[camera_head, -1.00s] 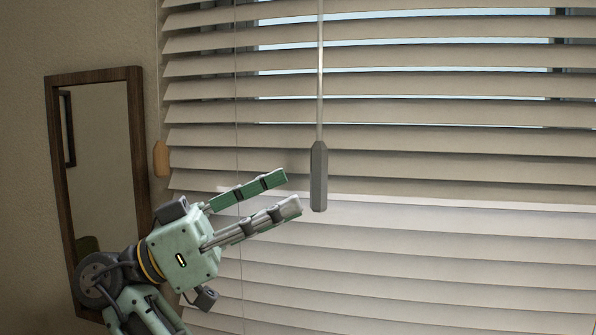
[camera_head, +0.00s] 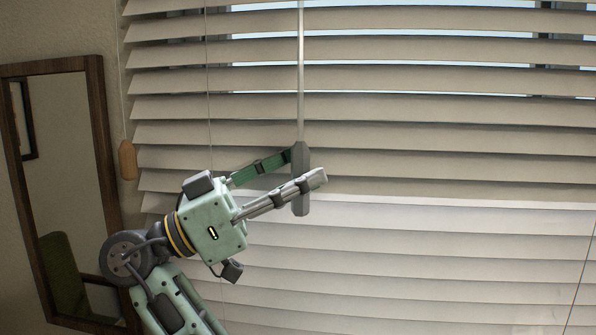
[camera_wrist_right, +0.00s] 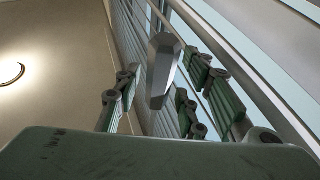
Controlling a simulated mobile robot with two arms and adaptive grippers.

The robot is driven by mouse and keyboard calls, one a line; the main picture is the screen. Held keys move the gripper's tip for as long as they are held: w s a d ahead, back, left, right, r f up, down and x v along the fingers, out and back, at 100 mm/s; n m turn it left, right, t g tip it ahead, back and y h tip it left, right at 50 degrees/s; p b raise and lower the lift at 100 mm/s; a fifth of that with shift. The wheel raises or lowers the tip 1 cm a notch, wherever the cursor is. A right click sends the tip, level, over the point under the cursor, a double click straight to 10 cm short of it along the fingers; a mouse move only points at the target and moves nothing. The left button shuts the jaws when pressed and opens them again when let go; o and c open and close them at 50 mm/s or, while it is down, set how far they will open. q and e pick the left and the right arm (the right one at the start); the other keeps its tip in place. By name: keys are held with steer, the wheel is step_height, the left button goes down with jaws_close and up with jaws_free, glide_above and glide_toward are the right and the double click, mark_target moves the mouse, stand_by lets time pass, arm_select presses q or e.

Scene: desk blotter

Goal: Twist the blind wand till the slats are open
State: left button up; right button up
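The blind wand (camera_head: 301,75) hangs upright in front of the slats, with a grey faceted handle (camera_head: 301,205) at its lower end. My right gripper (camera_head: 307,167) is at the handle, one finger passing in front of it and the other reaching behind it. In the right wrist view the handle (camera_wrist_right: 164,72) stands between the parted fingers, with a gap at the left finger; contact on the right is unclear. The blind slats (camera_head: 400,135) are tilted and mostly overlapping, with thin bright gaps only near the top. My left gripper is not in view.
A wood-framed mirror (camera_head: 98,160) hangs on the wall at left. A wooden cord pull (camera_head: 127,160) hangs at the blind's left edge. A thin cord (camera_head: 209,110) runs down the slats left of the wand. Space right of the handle is clear.

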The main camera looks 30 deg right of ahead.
steer(key=shift+s, duration=0.1)
jaws_close()
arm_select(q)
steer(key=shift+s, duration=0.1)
arm_select(e)
steer(key=m+g+b, duration=0.1)
steer(key=g+b, duration=0.1)
steer(key=shift+f+m+g+y, duration=0.1)
steer(key=shift+m+g+y, duration=0.2)
steer(key=shift+g+y, duration=0.1)
arm_select(q)
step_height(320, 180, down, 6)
steer(key=b, duration=0.4)
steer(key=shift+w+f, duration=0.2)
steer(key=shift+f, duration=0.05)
arm_select(e)
steer(key=shift+m+g+y, duration=1)
steer(key=shift+g+y, duration=0.05)
steer(key=shift+g, duration=0.7)
steer(key=shift+m+g+y, duration=1)
steer(key=shift+g+y, duration=0.05)
steer(key=shift+g, duration=0.7)
steer(key=shift+r, duration=0.2)
